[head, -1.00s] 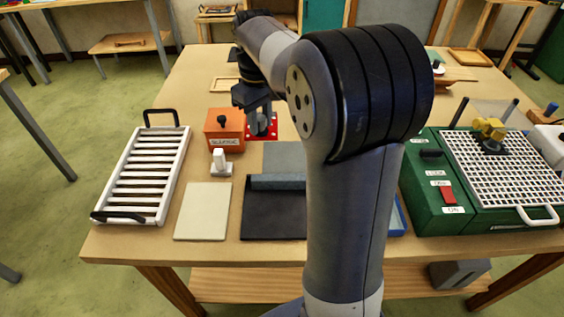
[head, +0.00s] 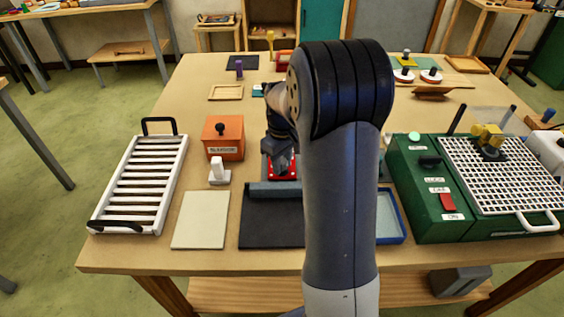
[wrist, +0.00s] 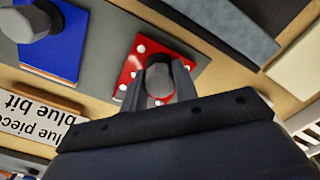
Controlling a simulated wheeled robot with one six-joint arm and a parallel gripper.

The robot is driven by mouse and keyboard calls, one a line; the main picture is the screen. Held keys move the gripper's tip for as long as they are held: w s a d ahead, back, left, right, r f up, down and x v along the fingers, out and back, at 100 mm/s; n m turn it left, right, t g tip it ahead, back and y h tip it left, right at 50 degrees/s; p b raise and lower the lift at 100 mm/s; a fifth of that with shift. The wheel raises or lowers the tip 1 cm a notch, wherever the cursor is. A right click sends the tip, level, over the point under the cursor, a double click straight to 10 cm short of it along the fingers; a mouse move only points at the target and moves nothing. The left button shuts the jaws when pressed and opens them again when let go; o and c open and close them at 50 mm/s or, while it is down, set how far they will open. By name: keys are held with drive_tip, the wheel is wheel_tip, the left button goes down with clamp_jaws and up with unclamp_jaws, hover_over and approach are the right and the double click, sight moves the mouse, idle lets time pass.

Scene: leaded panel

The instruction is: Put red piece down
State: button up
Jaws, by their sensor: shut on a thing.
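The red piece (head: 284,172) is a flat red plate with white dots and a grey knob; it also shows in the wrist view (wrist: 128,68). My gripper (head: 281,158) is shut on the knob, with a finger on each side of it in the wrist view (wrist: 158,88). The plate is over the grey mat (wrist: 100,50), behind the rolled grey bar (head: 272,190). I cannot tell whether it touches the mat. My arm hides part of the mat in the head view. A blue piece (wrist: 70,45) with a grey knob lies beside the red piece in the wrist view.
An orange box (head: 223,148) with a black knob and a small white stand (head: 219,178) are to the left. A white slatted rack (head: 140,185) is farther left. A green machine (head: 430,200) is at right. A label (wrist: 38,125) reads "blue piece blue bit".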

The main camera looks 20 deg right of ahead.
drive_tip(key=shift+f, duration=0.2)
drive_tip(key=shift+f, duration=0.15)
drive_tip(key=o, duration=0.9)
wheel_tip(320, 180, up, 12)
drive_tip(key=shift+r, duration=0.25)
